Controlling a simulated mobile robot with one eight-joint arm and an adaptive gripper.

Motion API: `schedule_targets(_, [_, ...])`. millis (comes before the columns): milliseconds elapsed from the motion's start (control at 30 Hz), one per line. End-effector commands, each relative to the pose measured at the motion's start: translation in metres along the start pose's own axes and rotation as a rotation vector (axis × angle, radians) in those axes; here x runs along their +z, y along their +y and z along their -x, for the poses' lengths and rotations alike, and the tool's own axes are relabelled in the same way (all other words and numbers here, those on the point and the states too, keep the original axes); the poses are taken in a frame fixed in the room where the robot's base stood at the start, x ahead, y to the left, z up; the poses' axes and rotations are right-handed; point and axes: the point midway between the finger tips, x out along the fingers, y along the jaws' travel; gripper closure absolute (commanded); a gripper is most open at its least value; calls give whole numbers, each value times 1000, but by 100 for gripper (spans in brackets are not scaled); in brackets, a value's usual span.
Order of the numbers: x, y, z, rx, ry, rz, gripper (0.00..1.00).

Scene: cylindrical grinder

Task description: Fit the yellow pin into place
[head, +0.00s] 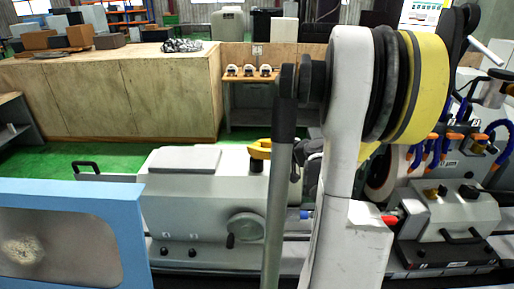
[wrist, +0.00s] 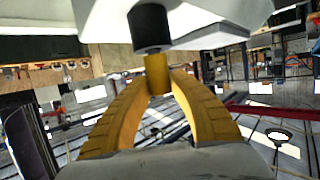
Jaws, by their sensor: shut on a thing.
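My gripper shows in the wrist view (wrist: 157,82), its two curved yellow fingers closed on the small yellow pin (wrist: 156,68). The pin stands in line with a black round part (wrist: 150,27) under a pale machine body; the pin's far end meets or overlaps it, and I cannot tell whether it is inside. In the head view my gripper's yellow fingers (head: 259,151) show beside the right end of the pale grey machine housing (head: 195,195). The pin cannot be made out there, and my arm hides part of the area.
A handwheel (head: 247,226) is on the machine's front. A blue-framed window panel (head: 70,240) stands at the front left. The grinding wheel (head: 380,175) and blue hoses with orange ends (head: 432,148) are at the right. A wooden bench (head: 130,95) stands behind.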

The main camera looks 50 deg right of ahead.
Motion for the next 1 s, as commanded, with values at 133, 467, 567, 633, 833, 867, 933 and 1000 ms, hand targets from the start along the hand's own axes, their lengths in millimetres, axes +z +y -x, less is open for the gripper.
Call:
schedule_targets(133, [1,0,0,0,0,0,54])
schedule_targets(467, [1,0,2,1,0,0,54])
schedule_targets(567, [1,1,14,3,0,-2,54])
schedule_targets(633, [1,1,26,4,0,-2,54])
schedule_targets(833, [1,1,72,4,0,-2,54])
schedule_targets(867, [1,1,79,5,0,-2,54])
schedule_targets(933, [1,1,92,4,0,-2,54])
schedule_targets(1000, [1,1,103,3,0,-1,54])
